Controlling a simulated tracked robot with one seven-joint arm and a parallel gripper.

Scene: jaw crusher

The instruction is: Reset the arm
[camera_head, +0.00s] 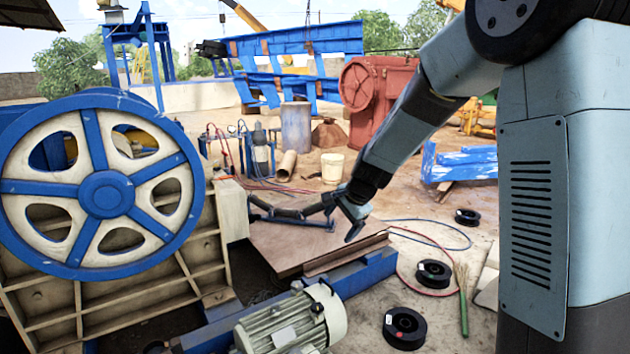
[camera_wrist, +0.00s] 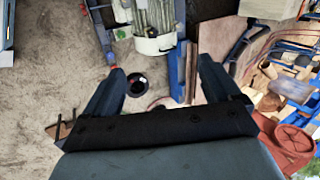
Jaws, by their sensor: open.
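My arm (camera_head: 400,135) reaches down and left from the upper right of the head view. My gripper (camera_head: 345,218) hangs above the right part of a brown plate (camera_head: 300,245) beside the crusher's blue and cream flywheel (camera_head: 108,195). In the wrist view my gripper (camera_wrist: 161,72) shows two dark fingers spread wide apart. Nothing is held between them. The gap frames the ground, a black spool (camera_wrist: 137,85) and part of a blue beam (camera_wrist: 182,72). Whether any finger touches the plate cannot be told.
A grey electric motor (camera_head: 292,322) stands in front, beside a blue base beam (camera_head: 350,282). Black spools (camera_head: 404,327), hoses and a green broom (camera_head: 462,300) lie at right. A white bucket (camera_head: 332,168) and a red machine (camera_head: 375,95) stand behind. Bare ground shows at right.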

